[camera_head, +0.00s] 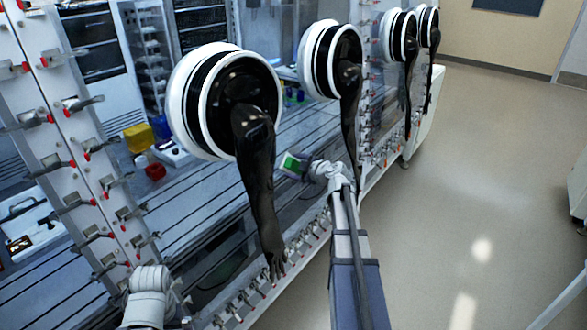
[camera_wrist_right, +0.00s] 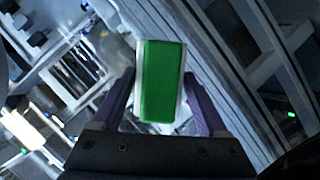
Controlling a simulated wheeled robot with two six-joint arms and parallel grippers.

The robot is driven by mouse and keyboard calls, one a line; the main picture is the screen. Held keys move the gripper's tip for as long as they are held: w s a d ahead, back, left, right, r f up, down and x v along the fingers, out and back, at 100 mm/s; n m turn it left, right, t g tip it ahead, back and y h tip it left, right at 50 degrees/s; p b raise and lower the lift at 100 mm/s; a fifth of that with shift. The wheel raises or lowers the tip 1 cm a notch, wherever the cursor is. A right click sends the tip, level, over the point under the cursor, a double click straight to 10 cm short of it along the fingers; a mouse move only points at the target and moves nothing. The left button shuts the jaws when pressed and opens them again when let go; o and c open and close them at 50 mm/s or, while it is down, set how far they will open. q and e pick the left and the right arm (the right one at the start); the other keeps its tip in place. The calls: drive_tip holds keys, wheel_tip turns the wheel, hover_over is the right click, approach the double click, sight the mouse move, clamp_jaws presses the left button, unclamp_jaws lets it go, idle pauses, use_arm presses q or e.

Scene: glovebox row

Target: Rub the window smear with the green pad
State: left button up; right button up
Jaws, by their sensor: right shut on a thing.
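A green pad with a pale edge (camera_head: 291,164) is held at the end of my right arm in the head view. My right gripper (camera_head: 308,168) is shut on it, in front of the glovebox window (camera_head: 215,205). In the right wrist view the green pad (camera_wrist_right: 163,82) sits between the two fingers of my right gripper (camera_wrist_right: 160,105), its green face toward the camera. I cannot tell whether the pad touches the window. I cannot make out the smear on the window. At the lower left of the head view part of my left arm shows, but its fingers cannot be made out.
Black gloves hang from round white-rimmed ports; the nearest glove (camera_head: 258,185) hangs left of my right gripper, another (camera_head: 348,110) just above it. Red-tipped clamps line the frame (camera_head: 85,150). A yellow box (camera_head: 139,137) stands inside. The floor (camera_head: 480,170) at right is clear.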

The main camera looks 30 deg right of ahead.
sight(307, 152)
drive_tip(key=shift+w+d, duration=0.4)
drive_tip(key=shift+d, duration=0.25)
drive_tip(key=shift+w+d, duration=0.35)
drive_tip(key=shift+d, duration=0.6)
drive_tip(key=shift+w, duration=0.1)
drive_tip(key=shift+w+d, duration=0.35)
drive_tip(key=shift+d, duration=0.5)
drive_tip(key=shift+w+d, duration=0.3)
drive_tip(key=shift+d, duration=0.55)
drive_tip(key=shift+w+d, duration=0.35)
drive_tip(key=shift+d, duration=0.5)
drive_tip(key=shift+w+d, duration=0.35)
drive_tip(key=shift+d, duration=0.45)
drive_tip(key=shift+s+a, duration=0.4)
drive_tip(key=shift+a, duration=0.5)
drive_tip(key=shift+s+a, duration=0.35)
drive_tip(key=shift+a, duration=0.5)
